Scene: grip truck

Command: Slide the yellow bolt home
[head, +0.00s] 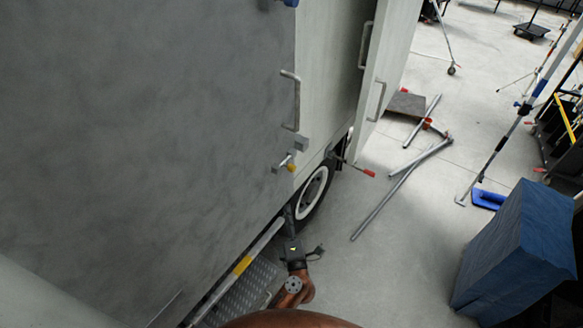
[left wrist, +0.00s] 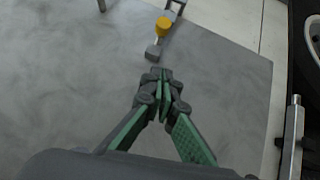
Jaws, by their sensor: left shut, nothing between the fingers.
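The yellow bolt knob (head: 291,168) sits on a small grey bolt fitting near the edge of the large grey door panel (head: 190,120), below a bar handle. In the left wrist view the yellow knob (left wrist: 162,27) is near the top, between a grey block (left wrist: 153,53) and a bracket at the frame's top. My left gripper (head: 317,250) is low in the head view, well below the bolt. Its green-padded fingers (left wrist: 161,75) are shut and empty, pointing toward the bolt without touching the knob. My right gripper is not seen.
A bar handle (head: 291,100) is fixed above the bolt. The truck wheel (head: 314,193) and a step (head: 240,295) are beside and below. Metal poles (head: 395,190) lie on the floor. A blue-covered box (head: 520,245) stands at right.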

